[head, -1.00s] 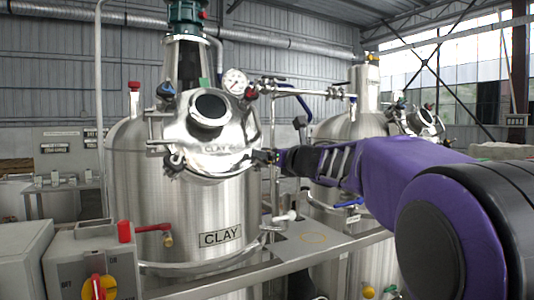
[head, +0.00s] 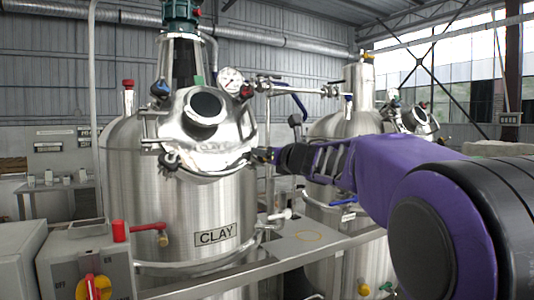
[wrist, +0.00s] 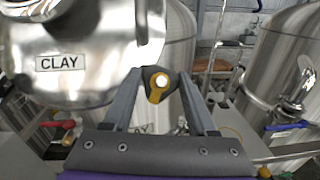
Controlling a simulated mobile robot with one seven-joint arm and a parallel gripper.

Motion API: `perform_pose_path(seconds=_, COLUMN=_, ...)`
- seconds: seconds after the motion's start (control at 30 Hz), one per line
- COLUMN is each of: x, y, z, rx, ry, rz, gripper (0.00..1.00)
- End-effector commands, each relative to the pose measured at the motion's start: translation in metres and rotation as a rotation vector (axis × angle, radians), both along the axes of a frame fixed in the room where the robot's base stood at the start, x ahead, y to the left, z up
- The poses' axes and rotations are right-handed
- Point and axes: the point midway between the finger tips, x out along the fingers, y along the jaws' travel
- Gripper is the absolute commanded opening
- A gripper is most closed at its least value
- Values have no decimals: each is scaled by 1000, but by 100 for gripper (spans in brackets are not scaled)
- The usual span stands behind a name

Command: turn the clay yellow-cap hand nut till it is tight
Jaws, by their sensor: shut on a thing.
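The clay tank (head: 185,215) is a steel vessel with a CLAY plate (head: 215,235); the plate on its lid also shows in the wrist view (wrist: 60,63). The hand nut (wrist: 158,85) is dark with a yellow cap and sits at the lid's edge. My gripper (wrist: 157,80) has its two fingers on either side of the nut and is shut on it. In the head view my gripper (head: 264,155) meets the right rim of the lid (head: 205,135), and the nut is mostly hidden there. How tight the nut is cannot be seen.
Other hand nuts stand around the lid, with a red cap (head: 246,91), a blue cap (head: 161,88) and a dark one (head: 169,161). A pressure gauge (head: 231,80) is above. A second tank (head: 335,128) stands right. A control box (head: 90,265) is at front left.

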Motion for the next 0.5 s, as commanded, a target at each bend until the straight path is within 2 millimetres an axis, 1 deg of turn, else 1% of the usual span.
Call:
perform_pose_path(seconds=0.27, x=-1, y=1, z=1, rx=68, ry=44, rz=-49, gripper=2)
perform_pose_path(seconds=0.5, x=-1, y=2, z=1, rx=201, ry=133, rz=-149, gripper=2)
